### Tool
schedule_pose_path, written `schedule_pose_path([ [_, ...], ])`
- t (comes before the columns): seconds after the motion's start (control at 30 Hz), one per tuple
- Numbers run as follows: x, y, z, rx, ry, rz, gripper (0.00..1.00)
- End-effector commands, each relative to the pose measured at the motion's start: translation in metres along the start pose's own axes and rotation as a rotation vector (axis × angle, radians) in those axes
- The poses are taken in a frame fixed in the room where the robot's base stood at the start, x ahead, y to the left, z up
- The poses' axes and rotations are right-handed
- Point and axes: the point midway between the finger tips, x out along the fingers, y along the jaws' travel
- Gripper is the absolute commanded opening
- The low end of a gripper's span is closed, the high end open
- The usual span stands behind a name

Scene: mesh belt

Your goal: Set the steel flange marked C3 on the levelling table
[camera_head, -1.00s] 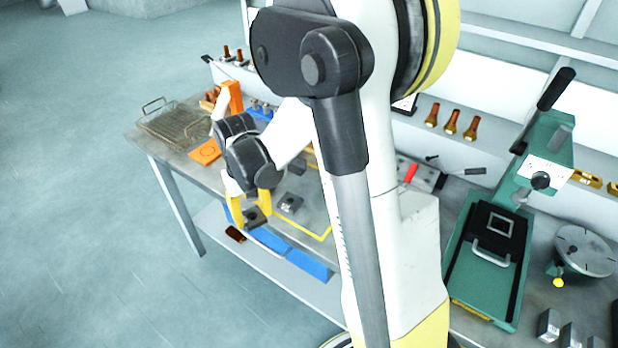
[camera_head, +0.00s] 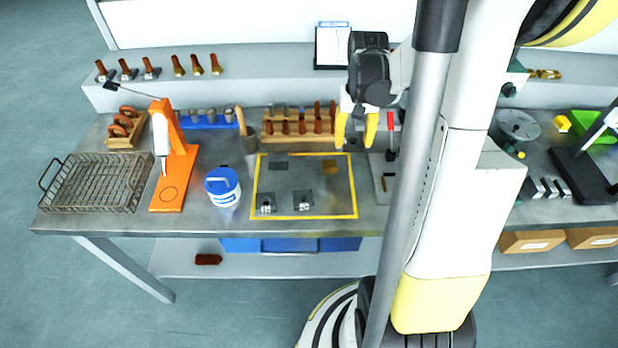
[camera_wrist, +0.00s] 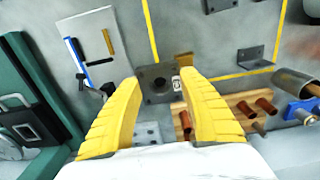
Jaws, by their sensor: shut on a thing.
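My gripper (camera_head: 356,138) is above the back of the bench, right of the yellow-taped area. In the wrist view its yellow fingers (camera_wrist: 161,82) are shut on a dark square steel flange (camera_wrist: 150,76) with a round hole. A small white label shows on the flange; I cannot read its mark. In the head view the held flange is small and dark between the fingers. A round grey disc on a stand, which looks like the levelling table (camera_head: 516,122), is on the bench farther right, beyond my arm. The gripper is well apart from it.
A blue-lidded tub (camera_head: 222,188), an orange stand (camera_head: 178,150) and a wire basket (camera_head: 95,183) stand left. A wooden rack (camera_head: 290,138) is left of the gripper. My arm hides part of the bench.

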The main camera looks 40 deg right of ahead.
Motion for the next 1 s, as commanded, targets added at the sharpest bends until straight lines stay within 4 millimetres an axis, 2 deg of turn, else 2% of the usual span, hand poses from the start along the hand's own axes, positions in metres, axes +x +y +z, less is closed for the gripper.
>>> schedule_pose_path([
  [0.3, 0.049, -0.070, 0.029, -0.007, 0.000, 0.000, 0.08],
  [0.43, 0.061, -0.090, 0.038, -0.005, 0.000, 0.000, 0.08],
  [0.67, 0.072, -0.100, 0.043, 0.000, 0.000, 0.000, 0.08],
  [0.9, 0.106, -0.100, 0.043, -0.001, 0.000, 0.000, 0.08],
  [1.0, 0.106, -0.100, 0.043, -0.001, 0.000, 0.000, 0.08],
])
